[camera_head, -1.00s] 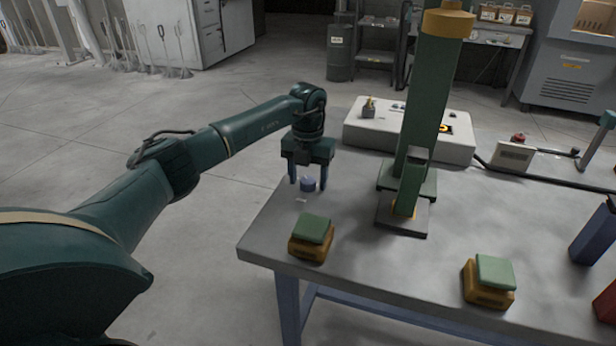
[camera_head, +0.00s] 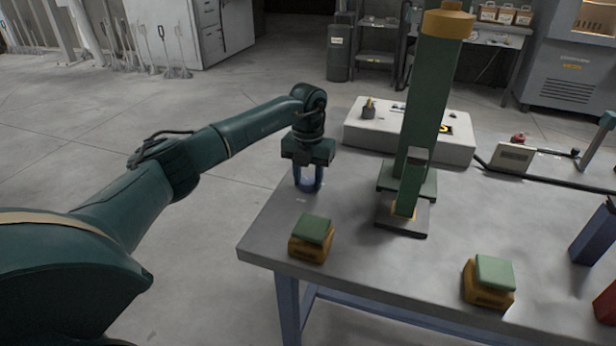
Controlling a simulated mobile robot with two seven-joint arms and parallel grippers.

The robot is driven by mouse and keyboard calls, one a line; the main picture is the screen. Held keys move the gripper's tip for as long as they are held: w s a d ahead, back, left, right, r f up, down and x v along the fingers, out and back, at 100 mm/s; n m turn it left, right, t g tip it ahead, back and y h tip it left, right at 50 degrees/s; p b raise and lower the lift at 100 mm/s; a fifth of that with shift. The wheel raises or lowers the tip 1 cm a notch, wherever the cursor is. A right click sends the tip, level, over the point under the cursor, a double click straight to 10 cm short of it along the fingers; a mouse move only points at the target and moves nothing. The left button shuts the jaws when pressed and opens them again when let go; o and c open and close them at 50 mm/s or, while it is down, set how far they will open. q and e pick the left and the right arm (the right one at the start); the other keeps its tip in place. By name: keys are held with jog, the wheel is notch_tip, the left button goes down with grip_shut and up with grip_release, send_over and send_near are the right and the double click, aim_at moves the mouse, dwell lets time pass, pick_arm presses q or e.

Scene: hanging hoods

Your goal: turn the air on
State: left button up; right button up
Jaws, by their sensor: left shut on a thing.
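A small round blue knob (camera_head: 307,184) stands on the left part of the grey table (camera_head: 350,200), near its left edge. My left gripper (camera_head: 307,187) comes down over it from above, with its two blue fingers on either side. The fingers are shut on the blue knob and hide most of it. My right gripper is not in view.
A tall green press-like column (camera_head: 428,100) stands mid-table. Two green-topped orange blocks, one at the front left (camera_head: 312,238) and one at the front right (camera_head: 490,282), sit near the front edge. A white box (camera_head: 370,133) lies behind. Blue and red objects stand at the right.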

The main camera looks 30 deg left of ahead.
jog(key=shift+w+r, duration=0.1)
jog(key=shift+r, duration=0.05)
pick_arm(q)
jog(key=shift+r+m, duration=0.1)
jog(key=shift+m, duration=0.2)
jog(key=m+p, duration=0.1)
jog(key=m, duration=0.5)
jog(key=shift+m, duration=0.9)
jog(key=m, duration=0.5)
jog(key=shift+m, duration=2.1)
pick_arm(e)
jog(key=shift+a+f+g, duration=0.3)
pick_arm(q)
jog(key=o, duration=1)
